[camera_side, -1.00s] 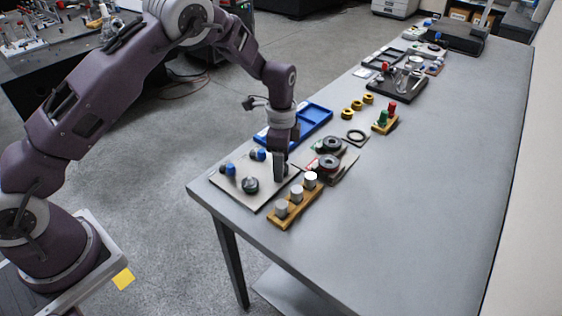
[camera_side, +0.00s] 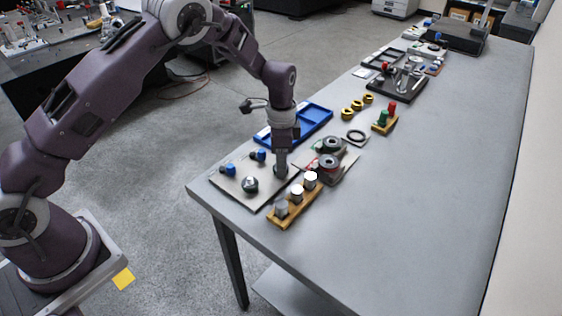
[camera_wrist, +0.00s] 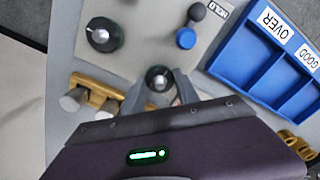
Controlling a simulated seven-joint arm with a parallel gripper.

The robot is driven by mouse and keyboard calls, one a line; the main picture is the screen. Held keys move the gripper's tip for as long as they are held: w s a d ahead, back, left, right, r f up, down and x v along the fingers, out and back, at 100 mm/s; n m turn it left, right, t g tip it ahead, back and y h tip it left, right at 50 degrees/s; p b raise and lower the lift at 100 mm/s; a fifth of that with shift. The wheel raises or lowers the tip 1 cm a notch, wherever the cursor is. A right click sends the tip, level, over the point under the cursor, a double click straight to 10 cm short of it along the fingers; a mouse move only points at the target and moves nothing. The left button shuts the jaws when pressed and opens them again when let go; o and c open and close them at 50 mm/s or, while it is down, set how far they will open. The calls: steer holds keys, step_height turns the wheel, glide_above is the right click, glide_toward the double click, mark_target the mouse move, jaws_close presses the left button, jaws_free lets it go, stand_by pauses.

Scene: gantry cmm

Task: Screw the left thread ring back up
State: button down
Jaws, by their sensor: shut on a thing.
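Two dark round thread rings with pale metal centres sit on a light grey plate (camera_side: 232,192). One ring (camera_wrist: 158,78) is between the fingers of my gripper (camera_wrist: 160,90), which is shut on it. In the side view my gripper (camera_side: 281,171) points straight down at the plate's right part and hides most of this ring. The other ring (camera_side: 250,185) stands apart to the left in the side view, and at the upper left in the wrist view (camera_wrist: 103,34). I cannot tell how high the gripped ring sits on its thread.
A wooden rack (camera_side: 272,220) with silver cylinders stands close in front of my gripper. The table's right side is clear.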

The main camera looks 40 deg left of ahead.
steer(key=n, duration=0.4)
steer(key=shift+n, duration=0.3)
steer(key=n, duration=0.4)
steer(key=shift+n, duration=0.3)
steer(key=n, duration=0.4)
steer(key=shift+n, duration=0.3)
steer(key=n, duration=0.4)
steer(key=shift+s+f+n, duration=0.1)
steer(key=shift+n, duration=0.5)
steer(key=c, duration=0.9)
jaws_free()
